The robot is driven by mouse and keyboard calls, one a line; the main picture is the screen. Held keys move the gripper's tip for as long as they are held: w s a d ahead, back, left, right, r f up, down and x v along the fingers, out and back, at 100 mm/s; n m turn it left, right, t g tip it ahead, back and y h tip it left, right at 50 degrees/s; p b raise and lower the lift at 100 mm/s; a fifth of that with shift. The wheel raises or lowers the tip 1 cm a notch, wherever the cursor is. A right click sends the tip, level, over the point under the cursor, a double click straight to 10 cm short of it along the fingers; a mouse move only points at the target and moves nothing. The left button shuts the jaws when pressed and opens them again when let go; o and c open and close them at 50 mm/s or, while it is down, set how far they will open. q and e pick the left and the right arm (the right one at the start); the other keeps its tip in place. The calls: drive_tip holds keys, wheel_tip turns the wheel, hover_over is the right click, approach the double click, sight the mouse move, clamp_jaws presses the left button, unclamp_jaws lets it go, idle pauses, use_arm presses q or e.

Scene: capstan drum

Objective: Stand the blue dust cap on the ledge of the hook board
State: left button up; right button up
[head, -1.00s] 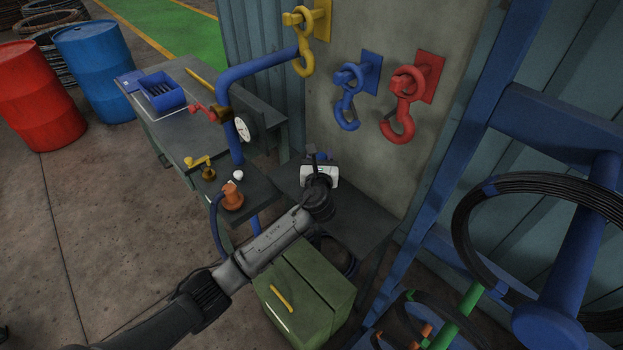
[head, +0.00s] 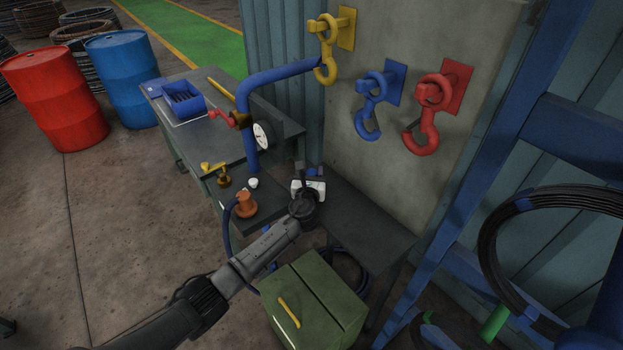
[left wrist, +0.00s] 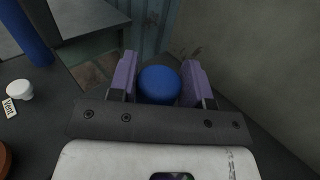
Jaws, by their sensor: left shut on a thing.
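My left gripper (head: 311,177) is shut on the blue dust cap (left wrist: 160,84), which sits between its two purple finger pads in the left wrist view. In the head view only a small bit of blue shows past the gripper, so most of the cap is hidden. The gripper is over the left part of the dark ledge (head: 365,232) at the foot of the grey hook board (head: 400,175). I cannot tell whether the cap touches the ledge. My right gripper is not in view.
Yellow (head: 327,55), blue (head: 368,112) and red (head: 430,115) hooks hang on the board. A green cabinet (head: 325,290) stands in front. The ledge's right part is clear.

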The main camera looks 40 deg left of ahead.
use_arm(q)
drive_tip(key=shift+f, duration=0.8)
drive_tip(key=shift+s+a+f+b, duration=0.1)
drive_tip(key=shift+f+b, duration=0.35)
drive_tip(key=shift+f, duration=0.45)
drive_tip(key=o, duration=0.9)
drive_tip(key=shift+f, duration=0.1)
drive_tip(key=shift+r+p, duration=0.4)
drive_tip(key=shift+r, duration=0.25)
drive_tip(key=shift+s+d, duration=0.15)
drive_tip(key=shift+d, duration=0.15)
drive_tip(key=p+v, duration=0.2)
drive_tip(key=v, duration=0.9)
drive_tip(key=shift+s+r, duration=0.25)
drive_tip(key=shift+r, duration=0.05)
